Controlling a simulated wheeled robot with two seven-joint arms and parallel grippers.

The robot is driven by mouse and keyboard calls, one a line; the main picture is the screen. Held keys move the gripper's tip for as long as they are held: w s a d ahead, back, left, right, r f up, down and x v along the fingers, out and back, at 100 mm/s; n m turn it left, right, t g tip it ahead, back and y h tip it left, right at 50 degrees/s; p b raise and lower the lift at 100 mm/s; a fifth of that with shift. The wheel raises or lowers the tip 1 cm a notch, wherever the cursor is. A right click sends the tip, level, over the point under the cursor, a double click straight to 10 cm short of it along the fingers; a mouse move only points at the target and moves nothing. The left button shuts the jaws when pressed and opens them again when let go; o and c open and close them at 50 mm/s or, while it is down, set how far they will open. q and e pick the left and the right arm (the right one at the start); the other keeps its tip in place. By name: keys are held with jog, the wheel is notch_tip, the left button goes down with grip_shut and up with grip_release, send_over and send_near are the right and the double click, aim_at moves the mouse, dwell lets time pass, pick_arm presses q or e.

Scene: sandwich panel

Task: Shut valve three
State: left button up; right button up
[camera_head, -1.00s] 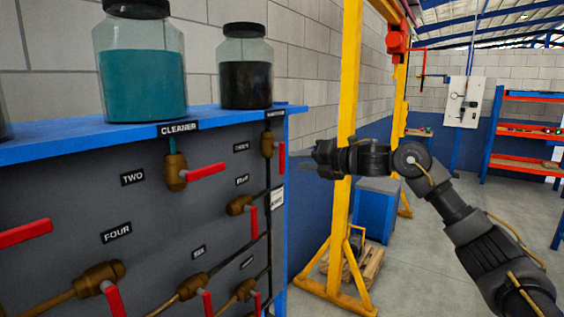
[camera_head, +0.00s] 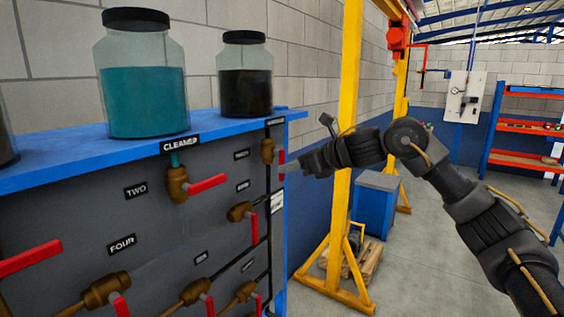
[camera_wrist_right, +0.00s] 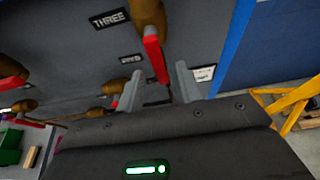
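Valve three has a brass body (camera_head: 267,150) and a red handle (camera_head: 281,157) hanging down, at the upper right of the grey panel (camera_head: 215,220). Its small label (camera_head: 241,155) is left of it. In the right wrist view the label THREE (camera_wrist_right: 110,18), the brass body (camera_wrist_right: 148,14) and the red handle (camera_wrist_right: 154,55) are clear. My right gripper (camera_head: 289,167) is at the panel's right edge, beside the handle. In the wrist view its two fingers (camera_wrist_right: 158,88) are open, with the handle's lower end showing between them; contact is not clear. My left gripper is out of view.
Other red-handled valves, such as valve two (camera_head: 177,184) and valve four (camera_head: 105,290), are left of and below it. Glass jars (camera_head: 245,75) stand on the blue shelf (camera_head: 60,168) above. A yellow frame (camera_head: 347,90) stands to the right.

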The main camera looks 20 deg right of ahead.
aim_at(282, 181)
jog(key=shift+p+x, duration=0.6)
jog(key=shift+x, duration=1.35)
jog(key=shift+c, duration=0.5)
grip_shut()
